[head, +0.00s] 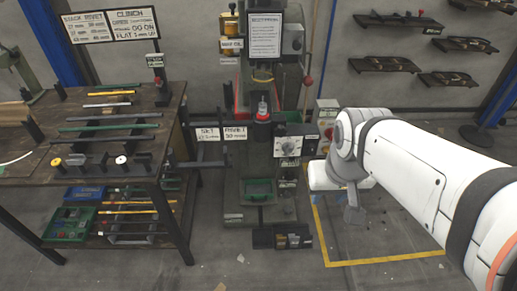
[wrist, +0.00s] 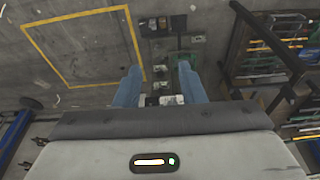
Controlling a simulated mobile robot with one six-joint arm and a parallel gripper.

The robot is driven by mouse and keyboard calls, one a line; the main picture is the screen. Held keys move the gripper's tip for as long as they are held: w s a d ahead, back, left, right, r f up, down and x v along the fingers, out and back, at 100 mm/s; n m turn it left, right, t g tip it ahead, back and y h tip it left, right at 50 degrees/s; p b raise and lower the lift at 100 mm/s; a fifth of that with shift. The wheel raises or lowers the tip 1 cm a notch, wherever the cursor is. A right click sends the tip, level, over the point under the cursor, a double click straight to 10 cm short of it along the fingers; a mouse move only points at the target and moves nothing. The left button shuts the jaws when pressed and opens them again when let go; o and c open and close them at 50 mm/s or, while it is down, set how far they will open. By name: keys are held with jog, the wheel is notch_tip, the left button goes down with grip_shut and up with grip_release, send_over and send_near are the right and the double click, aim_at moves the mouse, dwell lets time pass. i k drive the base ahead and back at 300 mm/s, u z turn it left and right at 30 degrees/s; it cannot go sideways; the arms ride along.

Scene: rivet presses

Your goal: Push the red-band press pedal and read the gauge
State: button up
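A tall press (head: 262,100) stands at the centre of the head view, with a red ring around its dark lower tool and red edging on its frame. A white panel with a dark round dial (head: 288,146) is on its right side. A low black box with small coloured parts (head: 282,236) sits on the floor at its foot; I cannot tell whether a pedal is there. My gripper (head: 353,214) hangs right of the press, apart from it.
A workbench (head: 90,170) with rods and bins stands on the left. A green tray (head: 258,190) is at the press base, also visible in the wrist view (wrist: 187,61). Wall racks (head: 385,65) hang behind.

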aim_at(262, 237)
jog(key=z, duration=2.3)
jog(key=k, duration=1.15)
jog(key=u, duration=1.7)
jog(key=i, duration=0.95)
